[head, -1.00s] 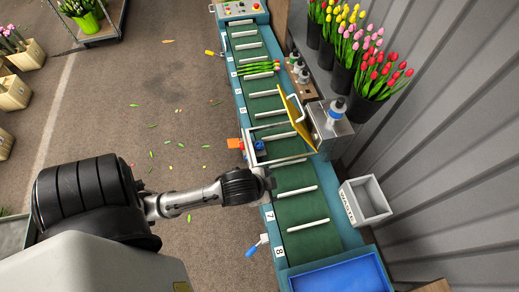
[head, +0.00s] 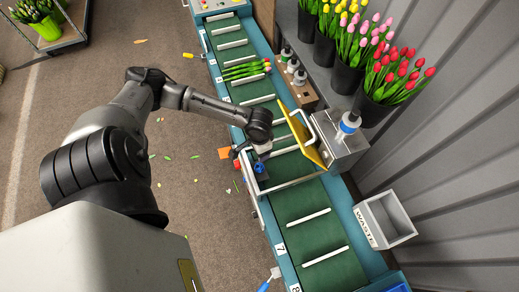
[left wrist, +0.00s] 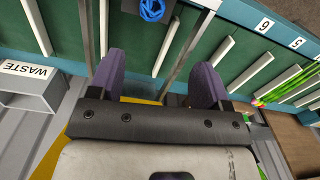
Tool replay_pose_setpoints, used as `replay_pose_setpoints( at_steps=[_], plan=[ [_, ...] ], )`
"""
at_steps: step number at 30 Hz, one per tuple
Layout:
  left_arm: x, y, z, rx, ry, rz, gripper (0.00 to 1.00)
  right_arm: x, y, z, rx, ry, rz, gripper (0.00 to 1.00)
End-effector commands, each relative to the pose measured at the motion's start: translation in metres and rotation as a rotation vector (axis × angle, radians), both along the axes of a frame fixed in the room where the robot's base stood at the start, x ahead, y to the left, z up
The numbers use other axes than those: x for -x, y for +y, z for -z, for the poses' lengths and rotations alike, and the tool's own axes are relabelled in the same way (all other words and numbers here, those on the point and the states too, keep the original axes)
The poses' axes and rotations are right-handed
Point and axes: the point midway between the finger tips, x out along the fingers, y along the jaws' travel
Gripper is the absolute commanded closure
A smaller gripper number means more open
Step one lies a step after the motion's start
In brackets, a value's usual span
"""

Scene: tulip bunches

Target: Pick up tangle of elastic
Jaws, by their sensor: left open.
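The tangle of elastic (head: 259,168) is a small blue looped bundle. It lies on a dark patch at the near edge of the belt, inside the metal frame of the raised yellow guard. In the left wrist view the blue tangle (left wrist: 152,9) shows at the top edge, partly cut off, beyond the fingers. My left gripper (left wrist: 158,78) is open and empty, its two purple-grey fingers spread wide. In the head view my left gripper (head: 262,147) hangs just beyond the tangle, apart from it. My right gripper is in neither view.
The yellow guard (head: 305,138) stands raised beside a metal box (head: 343,148). Green belt (head: 300,200) with white slats runs past; a tulip bunch (head: 246,70) lies on it farther up. A waste bin (head: 388,219) and tulip buckets (head: 378,112) line the right side.

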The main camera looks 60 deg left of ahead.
Motion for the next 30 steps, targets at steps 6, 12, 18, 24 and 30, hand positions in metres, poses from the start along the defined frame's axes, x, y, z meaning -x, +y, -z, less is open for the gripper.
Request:
replay_pose_setpoints(
  at_steps=[6,12,18,24,30],
  plan=[
    [-0.002,-0.004,0.002,0.018,-0.014,-0.149,0.29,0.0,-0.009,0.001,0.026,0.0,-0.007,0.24],
    [-0.002,-0.004,0.029,0.017,-0.012,-0.179,0.29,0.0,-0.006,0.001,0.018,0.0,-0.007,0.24],
    [-0.002,-0.003,0.062,0.016,-0.014,-0.177,0.29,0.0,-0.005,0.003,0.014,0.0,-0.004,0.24],
    [-0.002,-0.003,0.082,0.016,-0.014,-0.174,0.29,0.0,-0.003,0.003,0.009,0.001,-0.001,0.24],
    [-0.003,-0.003,0.09,0.015,-0.015,-0.174,0.29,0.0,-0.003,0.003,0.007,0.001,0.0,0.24]
  ],
)
